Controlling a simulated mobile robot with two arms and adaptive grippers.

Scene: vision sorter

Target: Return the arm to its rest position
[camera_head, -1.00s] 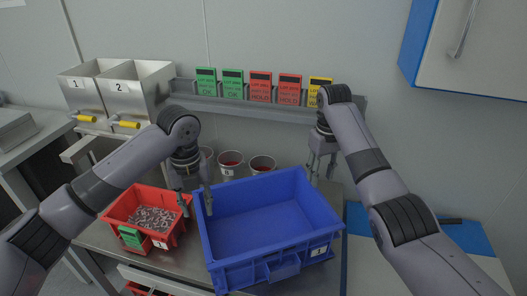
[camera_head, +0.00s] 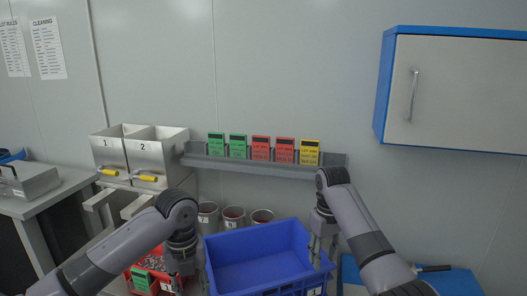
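My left gripper (camera_head: 187,272) hangs pointing down between the red bin (camera_head: 139,283) and the blue crate (camera_head: 212,256). Its fingers are apart with nothing seen between them, and the view's lower edge crops their surroundings. My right gripper (camera_head: 322,252) points down at the right rim of the blue crate. Its fingers are apart and it looks empty. The red bin holds small metal parts and has a green card on its front, partly hidden by my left arm. The blue crate looks empty inside.
Three cups (camera_head: 234,218) stand behind the crate. A wall rail (camera_head: 240,165) holds green, red and yellow cards. Two metal hoppers (camera_head: 157,152) numbered 1 and 2 are at left. A wall cabinet (camera_head: 455,90) is at upper right. A blue-and-white surface (camera_head: 455,283) lies at lower right.

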